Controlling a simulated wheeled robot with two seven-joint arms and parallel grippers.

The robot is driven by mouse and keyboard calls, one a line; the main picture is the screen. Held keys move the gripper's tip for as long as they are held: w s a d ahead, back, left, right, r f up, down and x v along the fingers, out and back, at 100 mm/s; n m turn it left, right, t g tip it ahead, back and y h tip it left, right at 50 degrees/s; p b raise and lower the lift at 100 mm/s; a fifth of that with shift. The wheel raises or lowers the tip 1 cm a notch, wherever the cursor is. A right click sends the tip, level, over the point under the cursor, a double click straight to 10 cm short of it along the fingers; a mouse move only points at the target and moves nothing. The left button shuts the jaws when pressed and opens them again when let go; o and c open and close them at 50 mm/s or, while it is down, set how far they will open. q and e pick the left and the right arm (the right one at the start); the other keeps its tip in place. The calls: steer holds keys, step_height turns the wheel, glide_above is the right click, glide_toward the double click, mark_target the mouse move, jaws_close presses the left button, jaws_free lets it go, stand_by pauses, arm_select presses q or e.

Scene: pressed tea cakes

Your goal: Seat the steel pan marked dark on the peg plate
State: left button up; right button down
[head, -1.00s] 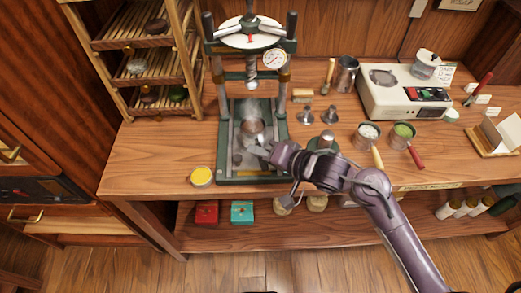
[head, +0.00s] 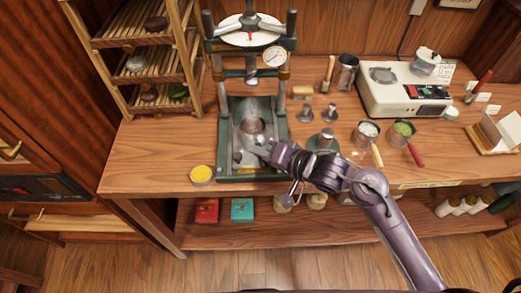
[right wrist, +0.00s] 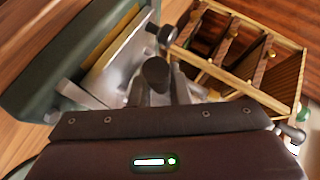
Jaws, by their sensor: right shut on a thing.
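A steel pan (head: 252,126) stands in the bed of the green press, with faint steam above it. My right gripper (head: 264,146) is at the pan's near right side, shut on what looks like its handle. In the right wrist view, a dark rounded handle end (right wrist: 155,72) shows between the fingers. The gripper hides the near part of the pan. I cannot read any mark on it, nor tell whether it is fully down on the peg plate (head: 238,168), the grey plate under it. My left gripper is not in view.
The press (head: 222,120) has uprights on both sides and a screw ram (head: 251,78) above the pan. A yellow tin (head: 201,174) stands left of it. Steel weights (head: 330,112) and two handled pots (head: 403,130) stand right. A bamboo rack (head: 145,65) is at the left.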

steer(key=shift+f, duration=0.45)
steer(key=c, duration=1.3)
jaws_free()
steer(key=shift+f, duration=0.1)
